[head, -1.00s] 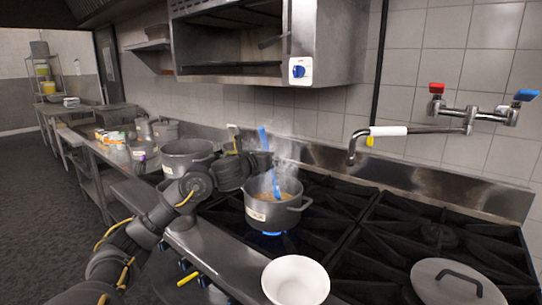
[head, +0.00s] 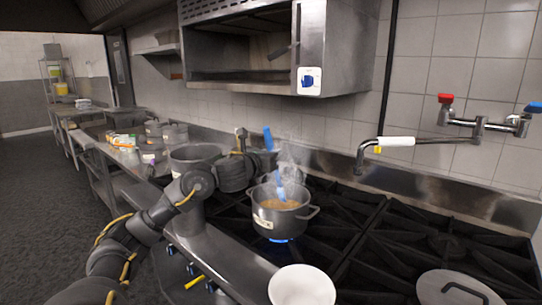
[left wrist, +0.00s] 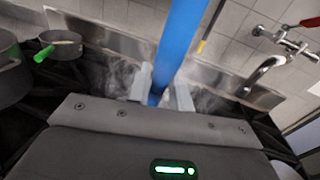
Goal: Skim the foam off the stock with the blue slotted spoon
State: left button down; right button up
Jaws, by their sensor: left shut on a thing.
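The blue slotted spoon (head: 267,140) is upright, slightly tilted, with its lower end (head: 281,191) in the steaming pot of stock (head: 280,222). The stock (head: 279,203) looks brownish; foam cannot be told apart at this size. My left gripper (head: 268,160) is above the pot's back left rim, shut on the spoon's handle. In the left wrist view, the blue handle (left wrist: 178,45) passes between the two pale fingertips (left wrist: 159,92). The spoon's lower end is hidden there. My right gripper is not in view.
The pot stands over a blue flame on the black stove grates (head: 345,220). A white bowl (head: 301,287) is in front of it. A lid (head: 459,288) lies at the lower right. A large pot (head: 192,158) is behind my left arm. A tap (head: 395,142) juts from the wall.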

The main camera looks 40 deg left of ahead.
pick_arm(q)
notch_tip(320, 180, up, 10)
jog(key=p, duration=0.7)
jog(key=shift+p, duration=0.4)
dwell(0.5)
